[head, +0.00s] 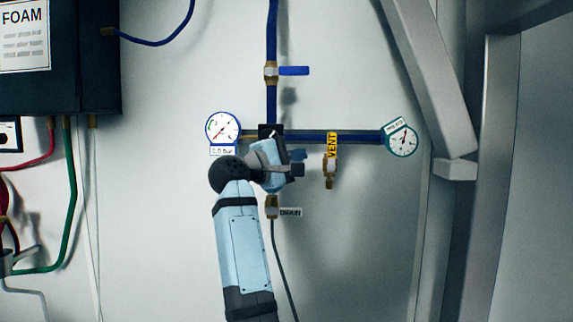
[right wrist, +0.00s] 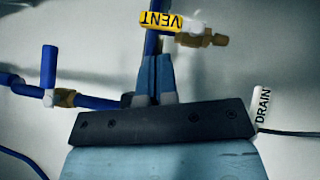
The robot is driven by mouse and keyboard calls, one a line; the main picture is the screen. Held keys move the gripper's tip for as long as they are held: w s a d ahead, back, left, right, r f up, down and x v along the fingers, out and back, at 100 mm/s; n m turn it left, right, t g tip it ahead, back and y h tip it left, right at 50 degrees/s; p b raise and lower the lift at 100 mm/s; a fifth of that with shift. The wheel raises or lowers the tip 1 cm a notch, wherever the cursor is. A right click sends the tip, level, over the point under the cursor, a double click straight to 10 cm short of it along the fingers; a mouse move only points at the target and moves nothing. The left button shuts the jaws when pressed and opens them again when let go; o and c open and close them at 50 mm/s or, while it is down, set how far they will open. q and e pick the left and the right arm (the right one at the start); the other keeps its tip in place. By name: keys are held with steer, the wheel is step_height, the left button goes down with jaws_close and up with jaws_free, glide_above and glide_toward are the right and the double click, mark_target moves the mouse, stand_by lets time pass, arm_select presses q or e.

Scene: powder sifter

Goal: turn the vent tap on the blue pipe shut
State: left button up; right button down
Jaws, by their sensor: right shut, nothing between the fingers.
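The vent tap (head: 330,170) is a brass fitting below the horizontal blue pipe (head: 355,137). Its yellow piece (head: 332,144) marked VENT stands upright, in line with the brass body. In the right wrist view the yellow piece (right wrist: 161,21) and the brass tap (right wrist: 205,38) lie just beyond the fingertips. My right gripper (head: 299,163) is left of the vent tap in the head view, apart from it. Its fingers (right wrist: 155,60) are together and empty, pointing at the blue pipe (right wrist: 152,40). My left gripper is not in view.
A blue-handled tap (head: 293,71) is on the vertical pipe above. A round gauge (head: 223,128) is at the left and another (head: 402,140) at the right end. A DRAIN tag (head: 290,212) hangs below my gripper.

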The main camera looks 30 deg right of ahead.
mark_target(332, 153)
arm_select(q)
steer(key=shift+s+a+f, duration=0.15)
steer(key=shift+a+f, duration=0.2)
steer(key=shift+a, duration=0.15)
arm_select(e)
steer(key=w+d+r+m+y, duration=0.2)
steer(key=d, duration=0.5)
steer(key=shift+w, duration=0.4)
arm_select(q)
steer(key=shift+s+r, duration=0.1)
arm_select(e)
steer(key=shift+w+d+r, duration=0.1)
steer(key=shift+w+d, duration=0.05)
